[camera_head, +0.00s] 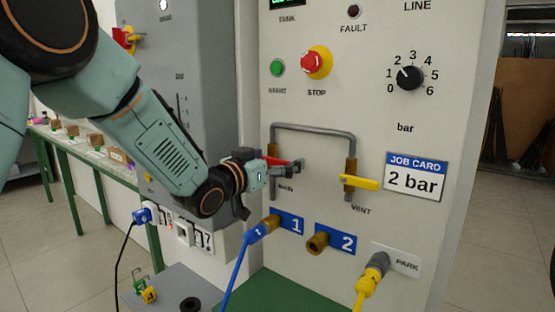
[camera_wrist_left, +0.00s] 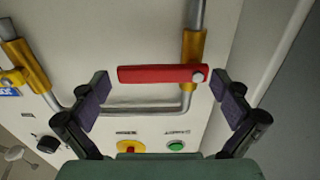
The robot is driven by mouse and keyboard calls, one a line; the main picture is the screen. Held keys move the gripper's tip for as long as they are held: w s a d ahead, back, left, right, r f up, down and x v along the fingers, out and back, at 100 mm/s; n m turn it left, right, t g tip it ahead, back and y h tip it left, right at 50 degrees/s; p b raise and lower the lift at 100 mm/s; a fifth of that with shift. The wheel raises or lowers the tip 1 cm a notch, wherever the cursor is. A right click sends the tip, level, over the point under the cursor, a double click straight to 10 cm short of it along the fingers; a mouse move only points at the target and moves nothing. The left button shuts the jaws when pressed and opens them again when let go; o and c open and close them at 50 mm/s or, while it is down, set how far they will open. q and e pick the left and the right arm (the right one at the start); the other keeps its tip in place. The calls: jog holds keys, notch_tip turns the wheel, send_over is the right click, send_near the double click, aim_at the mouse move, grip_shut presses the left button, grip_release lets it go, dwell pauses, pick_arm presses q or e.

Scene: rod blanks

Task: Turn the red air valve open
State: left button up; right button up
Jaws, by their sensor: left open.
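The red valve handle (camera_head: 284,162) sits on the left leg of the grey pipe, above the partly hidden MAIN label. In the left wrist view the red handle (camera_wrist_left: 155,74) lies straight across, at right angles to its pipe leg, with a bolt at its right end. My left gripper (camera_head: 276,167) is at the handle, in front of the panel. In the wrist view its two dark fingers (camera_wrist_left: 163,88) are spread wide, one towards each end of the handle, with gaps showing. My right gripper is not in view.
A yellow VENT handle (camera_head: 359,182) is close on the right. Below are blue hose plug 1 (camera_head: 262,230), brass port 2 (camera_head: 317,243) and a yellow plug (camera_head: 374,268) at PARK. The red STOP button (camera_head: 312,62) and a pressure knob (camera_head: 410,77) are above.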

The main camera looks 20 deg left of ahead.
pick_arm(q)
jog(key=shift+w+f, duration=0.1)
jog(key=shift+c, duration=0.2)
jog(key=shift+w+a+f, duration=0.1)
jog(key=shift+a, duration=0.1)
jog(key=c, duration=0.3)
jog(key=shift+d, duration=0.1)
jog(key=c, duration=0.4)
jog(key=shift+r, duration=0.2)
jog(key=c, duration=0.9)
